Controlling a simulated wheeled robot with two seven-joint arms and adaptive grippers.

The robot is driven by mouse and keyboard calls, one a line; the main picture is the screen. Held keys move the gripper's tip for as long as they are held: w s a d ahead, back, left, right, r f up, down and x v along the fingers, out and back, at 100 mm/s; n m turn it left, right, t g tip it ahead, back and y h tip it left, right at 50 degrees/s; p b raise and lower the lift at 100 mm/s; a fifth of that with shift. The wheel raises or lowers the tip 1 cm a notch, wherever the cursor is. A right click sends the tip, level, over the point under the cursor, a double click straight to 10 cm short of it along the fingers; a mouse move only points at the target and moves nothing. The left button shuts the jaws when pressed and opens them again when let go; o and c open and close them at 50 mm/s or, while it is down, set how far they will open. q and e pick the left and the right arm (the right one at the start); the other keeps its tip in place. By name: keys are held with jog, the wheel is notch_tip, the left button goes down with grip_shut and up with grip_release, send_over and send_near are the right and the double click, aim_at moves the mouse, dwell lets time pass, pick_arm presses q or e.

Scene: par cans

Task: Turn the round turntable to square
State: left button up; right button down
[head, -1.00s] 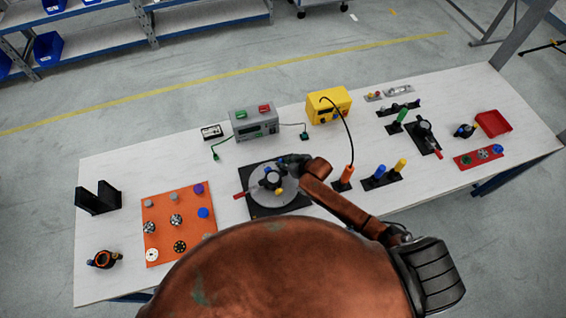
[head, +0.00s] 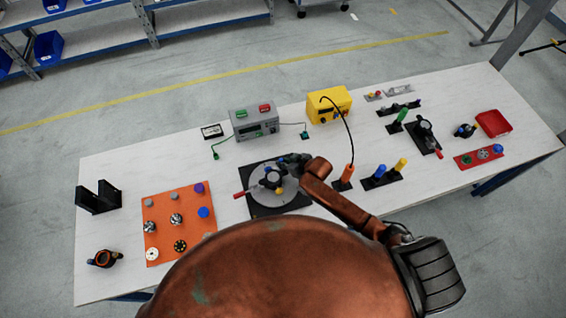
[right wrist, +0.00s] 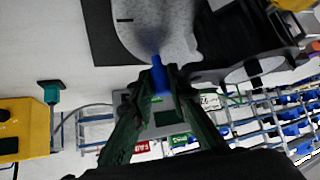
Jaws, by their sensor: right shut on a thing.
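The round turntable (head: 262,194) is a grey disc on a square black base (head: 258,211), with a black fitting (head: 271,180) on top and a red handle (head: 240,195) sticking out at the left. My right gripper (head: 292,168) is at the disc's far right edge. In the right wrist view the gripper (right wrist: 162,84) is shut on a small blue peg (right wrist: 157,72) at the rim of the grey disc (right wrist: 165,30). The head view hides this peg. My left gripper is not in view.
A grey power box (head: 254,122) and a yellow box (head: 329,105) with a cable stand behind the turntable. An orange board (head: 163,207) with several knobs lies to the left. An orange-handled tool (head: 346,174) stands close to my right arm.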

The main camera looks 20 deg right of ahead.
jog(key=shift+w+d+r, duration=0.35)
jog(key=shift+w+d, duration=0.05)
jog(key=c, duration=2)
grip_release()
jog(key=shift+f, duration=0.1)
jog(key=shift+o, duration=0.8)
jog(key=shift+s+a+f, duration=0.15)
jog(key=shift+s, duration=0.05)
jog(key=v, duration=1.2)
jog(key=shift+c, duration=0.3)
